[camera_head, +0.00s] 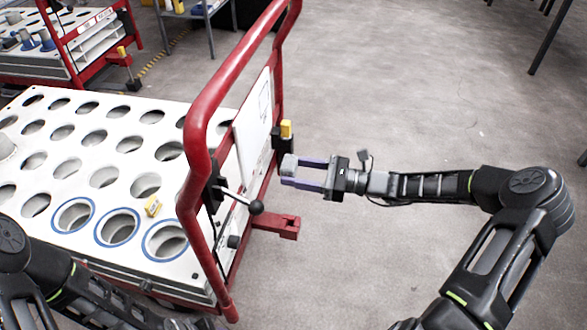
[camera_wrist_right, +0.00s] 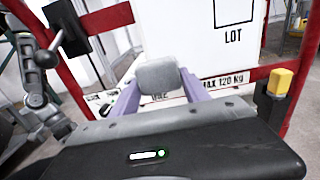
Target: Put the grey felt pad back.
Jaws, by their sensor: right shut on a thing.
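The grey felt pad (camera_head: 288,163) is a small light-grey block at the tips of my right gripper (camera_head: 290,173). My right gripper's purple fingers are shut on it and hold it in the air beside the red-framed cart. In the right wrist view the pad (camera_wrist_right: 158,75) sits between the two fingertips, in front of the cart's end panel. My left arm enters at the lower left of the head view, and its gripper is out of the picture.
The red cart frame (camera_head: 199,140) rises near my right gripper. A black lever knob (camera_head: 257,207) and a yellow-topped black post (camera_head: 286,130) stick out. Floor at right is clear.

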